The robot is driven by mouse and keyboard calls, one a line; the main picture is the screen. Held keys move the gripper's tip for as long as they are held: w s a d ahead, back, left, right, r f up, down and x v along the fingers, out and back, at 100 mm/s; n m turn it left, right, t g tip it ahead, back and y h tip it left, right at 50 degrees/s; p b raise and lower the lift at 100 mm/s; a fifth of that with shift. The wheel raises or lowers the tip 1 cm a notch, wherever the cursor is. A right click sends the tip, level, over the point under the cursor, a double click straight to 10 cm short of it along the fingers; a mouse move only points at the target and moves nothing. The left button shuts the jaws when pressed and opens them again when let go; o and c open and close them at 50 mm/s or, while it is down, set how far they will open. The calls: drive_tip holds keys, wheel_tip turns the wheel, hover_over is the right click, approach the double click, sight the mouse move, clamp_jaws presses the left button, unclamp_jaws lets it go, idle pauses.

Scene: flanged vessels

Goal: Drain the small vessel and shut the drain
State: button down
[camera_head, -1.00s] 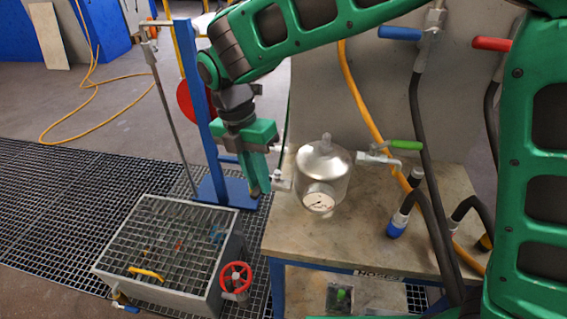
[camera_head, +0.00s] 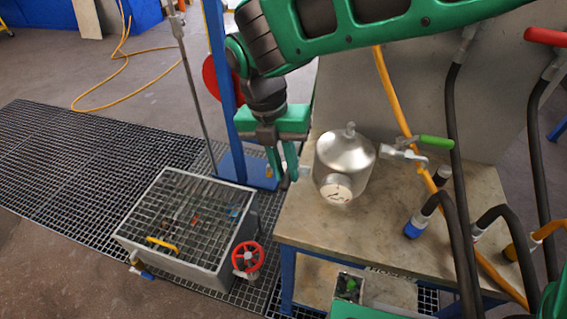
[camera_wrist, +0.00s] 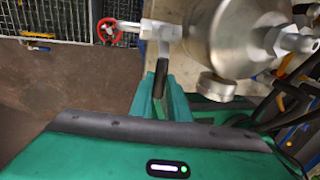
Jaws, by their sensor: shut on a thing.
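The small vessel (camera_head: 345,158) is a shiny, domed metal pot on the bench, with a round dial gauge (camera_head: 336,190) on its front. In the wrist view the vessel (camera_wrist: 240,35) fills the upper right. A valve fitting (camera_wrist: 160,30) sticks out from its side, and a dark lever (camera_wrist: 160,78) hangs from it. My gripper (camera_head: 284,184) is at the vessel's left side, fingers pointing down. In the wrist view my gripper (camera_wrist: 168,98) is shut on the dark lever. A second valve with a green handle (camera_head: 437,141) is on the vessel's right side.
A grated metal tank (camera_head: 190,222) with a red handwheel (camera_head: 248,257) stands on the floor at left. A blue post (camera_head: 222,90) rises behind my gripper. Dark hoses (camera_head: 456,230) and a yellow hose (camera_head: 400,110) crowd the bench's right side.

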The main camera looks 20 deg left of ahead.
drive_tip(key=shift+w, duration=0.35)
drive_tip(key=c, duration=1.7)
unclamp_jaws()
drive_tip(key=shift+o, duration=0.2)
drive_tip(key=shift+s, duration=0.15)
drive_tip(key=shift+s, duration=0.1)
wheel_tip(320, 180, up, 10)
drive_tip(key=a, duration=0.2)
drive_tip(key=shift+r, duration=0.25)
